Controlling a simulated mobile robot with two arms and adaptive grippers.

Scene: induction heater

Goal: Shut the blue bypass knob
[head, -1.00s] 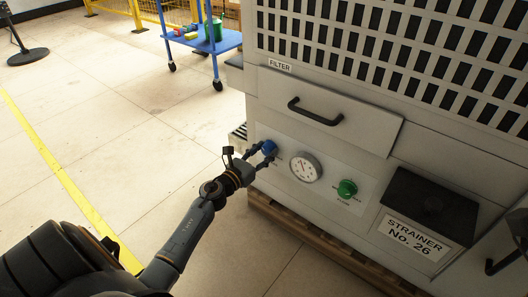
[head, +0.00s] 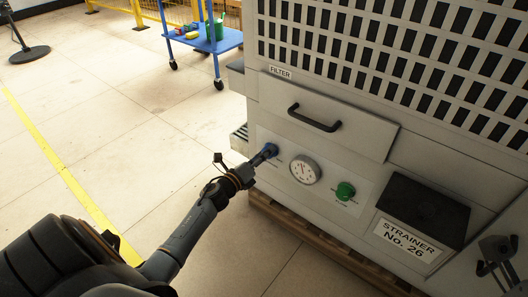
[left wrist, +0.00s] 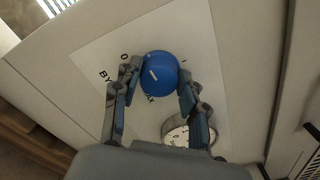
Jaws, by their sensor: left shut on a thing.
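The blue bypass knob (head: 270,150) sits on the white label plate at the left of the machine's front panel. In the left wrist view the knob (left wrist: 159,73) is round with a short white mark toward its left side. An "O" is printed to its left and an "I" to its right. My left gripper (head: 266,153) is shut on the knob; its fingers (left wrist: 160,83) lie on either side of it. My right gripper (head: 497,247) shows partly at the right edge, by a black handle; its finger state is unclear.
A round gauge (head: 305,169) and a green knob (head: 345,190) are to the right of the blue knob. A black drawer handle (head: 314,118) sticks out above. A black strainer box (head: 424,209) stands further right. A blue cart (head: 205,40) is behind; open floor lies left.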

